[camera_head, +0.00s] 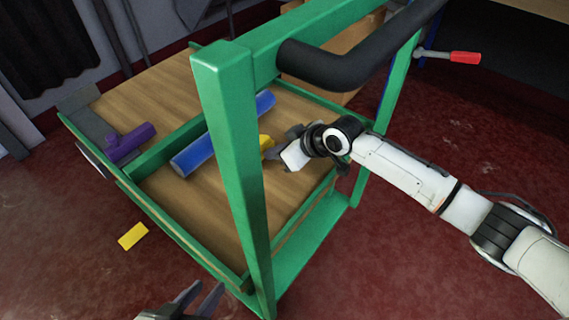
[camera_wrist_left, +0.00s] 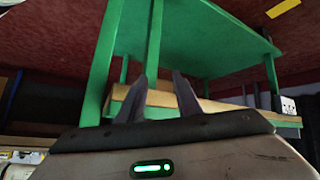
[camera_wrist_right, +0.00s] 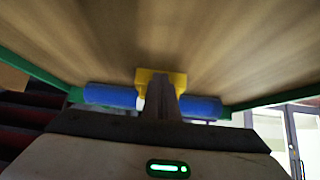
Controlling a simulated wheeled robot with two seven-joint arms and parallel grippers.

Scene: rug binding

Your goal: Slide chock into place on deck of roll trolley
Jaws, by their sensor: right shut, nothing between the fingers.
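The yellow chock (camera_head: 265,141) stands on the wooden deck (camera_head: 185,200) of the green roll trolley (camera_head: 232,120), against or very close to the near side of the blue roll (camera_head: 195,155). In the right wrist view the chock (camera_wrist_right: 147,77) shows in front of the roll (camera_wrist_right: 110,95). My right gripper (camera_head: 272,152) is shut and empty, its fingertips (camera_wrist_right: 160,82) at the chock's face, touching or nearly so. Part of the chock is hidden behind them. My left gripper (camera_head: 200,293) is open and empty, low in front of the trolley; its fingers (camera_wrist_left: 160,88) stand apart.
A yellow block (camera_head: 132,236) lies on the red floor left of the trolley. A purple piece (camera_head: 130,142) sits at the deck's left end. The trolley's green post and black handle (camera_head: 340,68) stand between the head camera and the deck. A red-handled lever (camera_head: 465,57) is at right.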

